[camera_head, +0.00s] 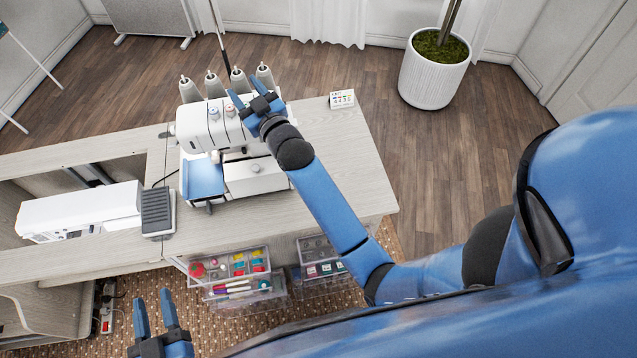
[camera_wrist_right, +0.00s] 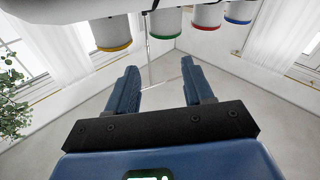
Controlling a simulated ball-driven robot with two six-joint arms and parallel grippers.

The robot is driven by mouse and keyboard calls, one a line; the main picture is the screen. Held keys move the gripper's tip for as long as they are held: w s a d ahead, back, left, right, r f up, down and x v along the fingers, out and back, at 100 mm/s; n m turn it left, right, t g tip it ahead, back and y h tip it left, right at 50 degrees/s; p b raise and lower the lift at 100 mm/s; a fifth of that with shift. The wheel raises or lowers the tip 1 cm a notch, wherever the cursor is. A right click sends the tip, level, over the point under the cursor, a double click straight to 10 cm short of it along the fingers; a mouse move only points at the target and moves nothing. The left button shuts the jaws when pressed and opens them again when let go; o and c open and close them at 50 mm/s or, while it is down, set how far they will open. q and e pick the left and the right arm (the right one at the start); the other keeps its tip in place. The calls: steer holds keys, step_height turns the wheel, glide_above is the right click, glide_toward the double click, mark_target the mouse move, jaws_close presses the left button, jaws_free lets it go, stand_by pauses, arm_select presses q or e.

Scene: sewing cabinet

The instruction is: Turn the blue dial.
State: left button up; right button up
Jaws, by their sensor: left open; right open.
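The white sewing machine (camera_head: 205,128) stands on the cabinet top. The blue dial (camera_head: 214,113) is on its upper face, left of a red dial (camera_head: 230,111). In the right wrist view the blue dial (camera_wrist_right: 238,16) is rightmost in a row of white knobs with coloured rims along the top edge. My right gripper (camera_head: 247,91) is open and empty over the machine's upper right part, to the right of the blue dial and apart from it. Its open fingers also show in the right wrist view (camera_wrist_right: 160,75), below the knobs. My left gripper (camera_head: 160,312) is open and empty at the lower left, over the rug.
Several grey cones (camera_head: 213,84) stand behind the machine. A small card box (camera_head: 342,99) sits at the cabinet's back right. A white machine (camera_head: 80,212) and a grey pedal (camera_head: 157,211) lie at left. Clear drawers (camera_head: 238,275) stick out below. The cabinet's right end (camera_head: 355,160) is bare.

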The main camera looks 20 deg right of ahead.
steer(key=s+d+f+m+h+b, duration=0.1)
steer(key=s+d+f+b, duration=0.2)
steer(key=s+f, duration=0.4)
steer(key=s+d+f+m+h+b, duration=0.1)
steer(key=s+d+f+b, duration=0.2)
steer(key=s, duration=1.1)
steer(key=shift+d+f+m, duration=0.4)
steer(key=shift+d+f, duration=1.05)
steer(key=shift+f, duration=0.6)
steer(key=s+d+h, duration=0.1)
steer(key=s, duration=0.7)
steer(key=s+d+m+g+h, duration=0.1)
steer(key=s+d, duration=0.1)
steer(key=s, duration=0.6)
steer(key=shift+d+f+m, duration=0.3)
steer(key=shift+f, duration=0.1)
